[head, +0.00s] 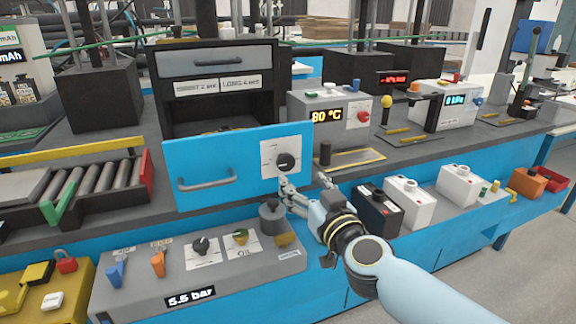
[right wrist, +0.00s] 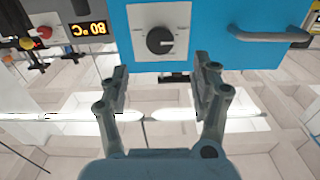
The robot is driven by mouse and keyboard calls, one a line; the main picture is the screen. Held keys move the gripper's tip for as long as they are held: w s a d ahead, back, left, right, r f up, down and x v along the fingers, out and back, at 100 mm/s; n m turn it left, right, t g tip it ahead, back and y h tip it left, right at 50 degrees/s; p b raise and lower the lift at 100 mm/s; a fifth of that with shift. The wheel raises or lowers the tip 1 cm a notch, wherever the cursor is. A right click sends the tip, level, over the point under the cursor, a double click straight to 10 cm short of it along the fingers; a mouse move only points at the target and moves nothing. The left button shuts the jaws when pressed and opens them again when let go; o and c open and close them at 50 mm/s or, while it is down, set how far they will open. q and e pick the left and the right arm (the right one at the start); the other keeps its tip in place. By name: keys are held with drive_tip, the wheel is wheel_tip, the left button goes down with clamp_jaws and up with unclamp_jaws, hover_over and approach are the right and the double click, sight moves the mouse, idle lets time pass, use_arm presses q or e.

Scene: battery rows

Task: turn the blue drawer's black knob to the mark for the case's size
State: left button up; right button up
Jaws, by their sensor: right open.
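The blue drawer (head: 225,160) has a grey handle (head: 207,182) at its left and a pale dial plate with a black knob (head: 286,162) at its right. In the right wrist view, which is upside down, the knob (right wrist: 160,40) sits on its pale plate; the marks are too small to read. My right gripper (head: 303,181) is open and empty just below and right of the knob. Its two fingers (right wrist: 165,72) show apart from the knob. A black case (head: 378,210) and white cases (head: 408,205) (head: 463,188) stand at the right. My left gripper is out of view.
A grey control panel (head: 215,290) with knobs and a "5.5 bar" display lies in front below the drawer. A grey box with an "80 °C" display (head: 328,115) stands behind right. A roller conveyor (head: 95,185) is at the left.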

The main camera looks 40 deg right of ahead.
sight(287, 164)
drive_tip(key=b+x, duration=0.1)
drive_tip(key=x, duration=0.8)
drive_tip(key=shift+w+f, duration=0.1)
drive_tip(key=shift+w, duration=0.05)
drive_tip(key=c, duration=1.2)
